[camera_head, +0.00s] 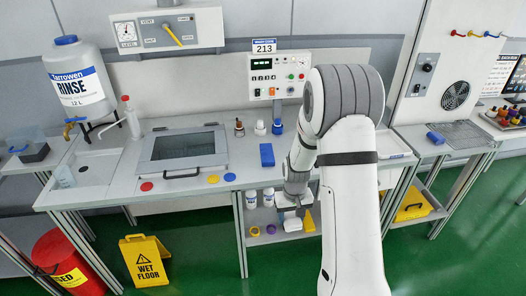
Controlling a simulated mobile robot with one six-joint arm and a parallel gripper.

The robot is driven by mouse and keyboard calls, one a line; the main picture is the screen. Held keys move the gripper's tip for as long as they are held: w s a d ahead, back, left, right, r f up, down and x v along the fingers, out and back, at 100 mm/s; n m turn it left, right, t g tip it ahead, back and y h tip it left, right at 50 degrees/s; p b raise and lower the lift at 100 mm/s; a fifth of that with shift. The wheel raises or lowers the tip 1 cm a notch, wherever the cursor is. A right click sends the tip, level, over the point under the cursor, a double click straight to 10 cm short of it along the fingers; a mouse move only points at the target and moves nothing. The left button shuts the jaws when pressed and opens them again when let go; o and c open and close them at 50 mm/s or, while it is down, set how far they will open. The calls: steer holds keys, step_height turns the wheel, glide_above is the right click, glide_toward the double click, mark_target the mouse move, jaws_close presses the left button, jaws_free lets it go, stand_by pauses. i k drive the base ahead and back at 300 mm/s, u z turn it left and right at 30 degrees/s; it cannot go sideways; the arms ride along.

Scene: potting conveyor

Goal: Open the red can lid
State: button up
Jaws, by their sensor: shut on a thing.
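The red can (52,248) stands on the green floor at the lower left, partly cut off by the frame's lower edge and partly behind a bench leg. My gripper (293,204) is far to the right of the can, low at the front edge of the bench. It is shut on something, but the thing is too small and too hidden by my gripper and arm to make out.
A yellow wet floor sign (145,262) stands right of the can. White bottles (251,200) and coloured rings stand on a lower shelf near my gripper.

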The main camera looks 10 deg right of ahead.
mark_target(54, 248)
steer(key=i, duration=0.4)
steer(key=u, duration=0.15)
steer(key=k, duration=0.9)
steer(key=z, duration=0.15)
steer(key=i, duration=1.9)
steer(key=u, duration=0.05)
